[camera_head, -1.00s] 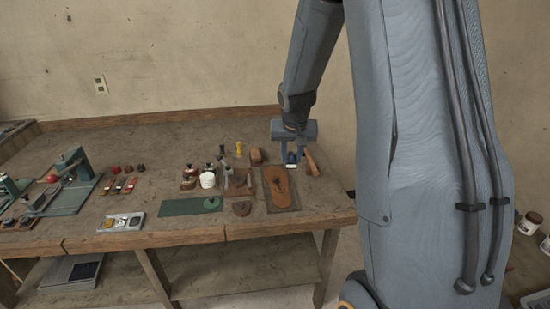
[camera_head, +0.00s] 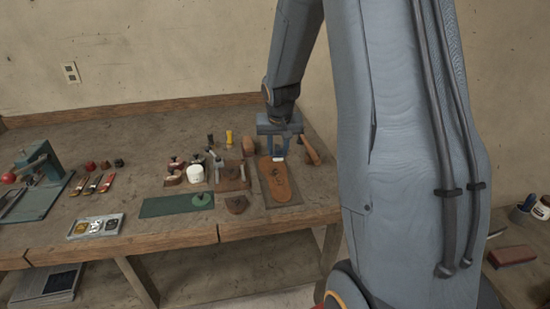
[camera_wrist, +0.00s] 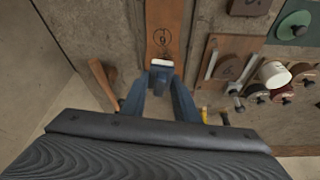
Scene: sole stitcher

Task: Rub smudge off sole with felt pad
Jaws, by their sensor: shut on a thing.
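The brown sole (camera_head: 276,187) lies on a dark mat (camera_head: 292,214) near the right end of the bench. It also shows in the wrist view (camera_wrist: 177,18), with a round dark-ringed mark on its face. My gripper (camera_head: 279,155) is at the sole's far end and points down. In the wrist view my gripper (camera_wrist: 161,72) is shut on a small white-faced pad (camera_wrist: 162,62), which appears to be the felt pad. The pad overlaps the sole's end; I cannot tell whether it touches. No smudge can be made out clearly apart from the dark mark.
A wooden-handled tool (camera_head: 309,150) lies just right of the sole. A brown board with tools (camera_head: 231,180), a white pot (camera_head: 195,173) and a green mat (camera_head: 165,206) are to the left. A metal tray (camera_head: 95,226) sits near the front edge.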

